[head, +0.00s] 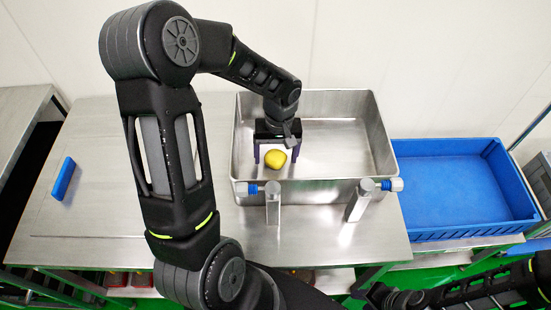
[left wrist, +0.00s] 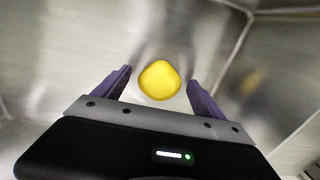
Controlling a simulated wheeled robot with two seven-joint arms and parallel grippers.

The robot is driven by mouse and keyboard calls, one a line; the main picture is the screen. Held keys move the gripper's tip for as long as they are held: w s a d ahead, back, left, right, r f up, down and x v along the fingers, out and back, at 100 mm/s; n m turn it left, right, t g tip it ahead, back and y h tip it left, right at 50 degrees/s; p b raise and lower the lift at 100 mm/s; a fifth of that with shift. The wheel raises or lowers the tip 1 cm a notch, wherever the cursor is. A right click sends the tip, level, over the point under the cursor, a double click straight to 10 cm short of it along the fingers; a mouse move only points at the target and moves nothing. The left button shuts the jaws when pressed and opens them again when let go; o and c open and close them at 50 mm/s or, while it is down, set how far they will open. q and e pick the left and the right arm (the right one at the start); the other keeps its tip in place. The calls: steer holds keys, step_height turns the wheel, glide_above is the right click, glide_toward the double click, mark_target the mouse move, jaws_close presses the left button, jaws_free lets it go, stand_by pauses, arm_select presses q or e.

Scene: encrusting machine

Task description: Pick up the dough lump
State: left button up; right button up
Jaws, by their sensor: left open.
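The dough lump (head: 275,159) is a small yellow rounded piece inside the metal basin (head: 345,105). It also shows in the left wrist view (left wrist: 159,80), just ahead of and between the fingers. My left gripper (head: 274,156) reaches down into the basin with its purple fingers spread, one on each side of the lump. In the left wrist view, gaps show between the lump and both fingers of the gripper (left wrist: 160,88). My right arm shows at the bottom right, but its fingers cannot be made out.
The basin's high walls surround my left gripper, and two metal posts (head: 273,205) with blue-and-white fittings stand at its front. An empty blue crate (head: 450,147) is to the right. A blue block (head: 63,179) lies on the mostly clear metal table (head: 95,210) at left.

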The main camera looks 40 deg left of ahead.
arm_select(q)
steer(key=shift+c, duration=0.2)
steer(key=c, duration=1.5)
